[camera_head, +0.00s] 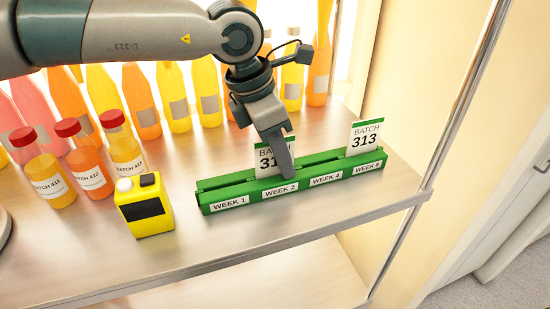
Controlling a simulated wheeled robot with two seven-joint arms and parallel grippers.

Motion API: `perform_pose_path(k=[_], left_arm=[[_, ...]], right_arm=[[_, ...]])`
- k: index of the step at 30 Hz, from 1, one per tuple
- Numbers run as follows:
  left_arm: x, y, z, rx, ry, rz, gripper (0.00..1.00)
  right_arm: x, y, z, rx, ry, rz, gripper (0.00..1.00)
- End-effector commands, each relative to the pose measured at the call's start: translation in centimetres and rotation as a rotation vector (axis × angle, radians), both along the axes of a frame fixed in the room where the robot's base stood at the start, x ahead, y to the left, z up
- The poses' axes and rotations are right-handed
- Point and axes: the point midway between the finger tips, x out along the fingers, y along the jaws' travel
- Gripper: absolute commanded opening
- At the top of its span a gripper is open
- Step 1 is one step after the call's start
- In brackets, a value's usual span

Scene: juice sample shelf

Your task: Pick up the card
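A white card with a green top edge, reading BATCH 31 and a hidden last digit (264,161), stands upright in the green holder (207,198) behind the WEEK 2 label. A second card reading BATCH 313 (365,136) stands upright at the holder's right end. My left gripper (282,164) points down at the first card and covers its right part. Its fingers line up in this view, so I cannot tell whether they are open or closed on the card. My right gripper is out of view.
A yellow device with a dark screen (144,208) stands left of the holder. Red-capped juice bottles (90,170) stand further left, with rows of taller bottles (141,100) behind. The metal shelf (225,245) has a bare front strip and a right edge just beyond the holder.

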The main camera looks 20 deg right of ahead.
Motion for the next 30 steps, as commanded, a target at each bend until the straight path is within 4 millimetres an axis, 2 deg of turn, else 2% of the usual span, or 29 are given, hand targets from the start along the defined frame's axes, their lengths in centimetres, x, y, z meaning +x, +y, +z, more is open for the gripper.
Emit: perform_pose_path(k=[11, 14, 15, 30], left_arm=[[0.00, -0.01, 0.00, 0.000, 0.000, 0.000, 0.25], [0.01, -0.01, 0.01, 0.000, 0.000, 0.000, 0.04], [0.00, -0.01, 0.01, 0.000, 0.000, 0.000, 0.00], [0.05, -0.05, 0.47, -0.002, -0.001, 0.001, 0.00]], right_arm=[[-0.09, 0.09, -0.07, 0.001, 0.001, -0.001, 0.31], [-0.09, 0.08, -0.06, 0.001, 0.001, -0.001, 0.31], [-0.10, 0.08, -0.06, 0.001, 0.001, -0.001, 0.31], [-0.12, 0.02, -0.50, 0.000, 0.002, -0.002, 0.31]])
